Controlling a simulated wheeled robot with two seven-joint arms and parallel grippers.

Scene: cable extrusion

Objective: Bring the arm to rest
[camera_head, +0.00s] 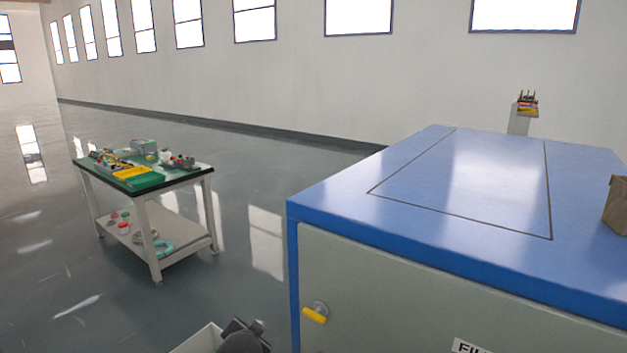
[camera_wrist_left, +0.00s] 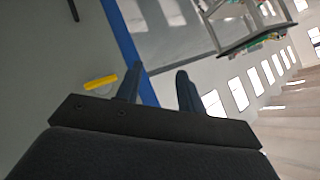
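My left gripper (camera_wrist_left: 160,75) shows in the left wrist view with its two dark fingers apart and nothing between them. It is in front of the grey cabinet door (camera_head: 390,290), whose yellow handle (camera_head: 314,315) also shows left of the fingers in the wrist view (camera_wrist_left: 101,82). The fingers look clear of the handle, though the exact distance cannot be told. A dark and white piece of my own arm (camera_head: 243,338) shows at the bottom edge of the head view; its fingers cannot be made out there. My right gripper is in neither view.
The blue cabinet top (camera_head: 400,185) fills the right side, with a brown box (camera_head: 617,205) at its right edge. A wheeled cart (camera_head: 150,222) with tools and bins stands at the left. A small stand (camera_head: 520,122) is behind the cabinet. Open floor lies between cart and cabinet.

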